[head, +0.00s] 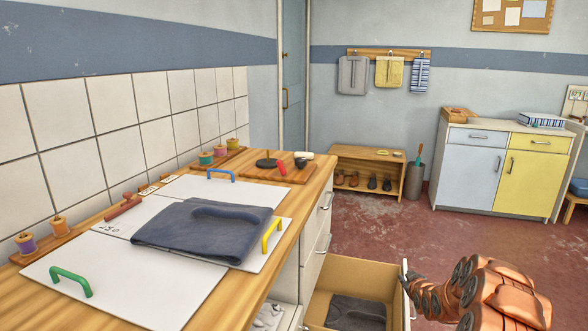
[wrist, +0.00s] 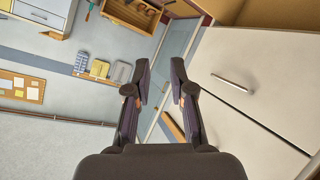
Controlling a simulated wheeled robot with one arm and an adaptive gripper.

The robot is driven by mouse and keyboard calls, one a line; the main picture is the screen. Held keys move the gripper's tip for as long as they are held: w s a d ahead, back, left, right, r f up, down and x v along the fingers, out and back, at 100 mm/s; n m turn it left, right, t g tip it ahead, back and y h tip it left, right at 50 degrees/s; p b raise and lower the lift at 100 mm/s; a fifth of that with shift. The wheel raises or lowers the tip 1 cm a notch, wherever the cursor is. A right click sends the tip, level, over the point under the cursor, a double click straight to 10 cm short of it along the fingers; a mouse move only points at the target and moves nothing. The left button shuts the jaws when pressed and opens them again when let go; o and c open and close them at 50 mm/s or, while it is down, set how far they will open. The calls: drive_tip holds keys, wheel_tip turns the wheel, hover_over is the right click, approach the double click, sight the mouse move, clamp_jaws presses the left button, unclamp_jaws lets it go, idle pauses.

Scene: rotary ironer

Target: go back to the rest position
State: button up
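My gripper (wrist: 160,78) shows in the wrist view with its two dark fingers apart and nothing between them. Beyond the fingers are a blue door and a white drawer front (wrist: 260,100) with a metal handle. In the head view, part of my copper-coloured arm (head: 495,295) is at the lower right, over the floor and beside the open drawer (head: 355,272). I cannot make out the fingers there.
A dark folded cloth (head: 200,232) lies on white panels (head: 130,280) with coloured handles on the wooden counter (head: 312,182). The open drawer holds another dark cloth (head: 355,313) and juts into the room. The red floor (head: 375,220) beyond is clear.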

drive_tip(key=s+a+r+m+g+y+p, duration=0.1)
drive_tip(key=s+a+r+g+p, duration=0.25)
drive_tip(key=s+a+r, duration=0.5)
drive_tip(key=s+a+r+m+g+p, duration=0.1)
drive_tip(key=s+a+r+g+p, duration=0.3)
drive_tip(key=s+r, duration=0.7)
drive_tip(key=s+a+r+m+g+p, duration=0.1)
drive_tip(key=s+r, duration=0.4)
drive_tip(key=s, duration=0.8)
drive_tip(key=s+a+r+m+g+p, duration=0.1)
drive_tip(key=s+a+r+g+p, duration=0.3)
drive_tip(key=s, duration=1)
drive_tip(key=s+a+r+g+p, duration=0.2)
drive_tip(key=s+r+p, duration=0.2)
drive_tip(key=s, duration=1)
wheel_tip(320, 180, up, 4)
drive_tip(key=shift+s+a+f+m+p, duration=0.15)
drive_tip(key=shift+s+a+m+p, duration=0.15)
drive_tip(key=shift+m+p, duration=0.1)
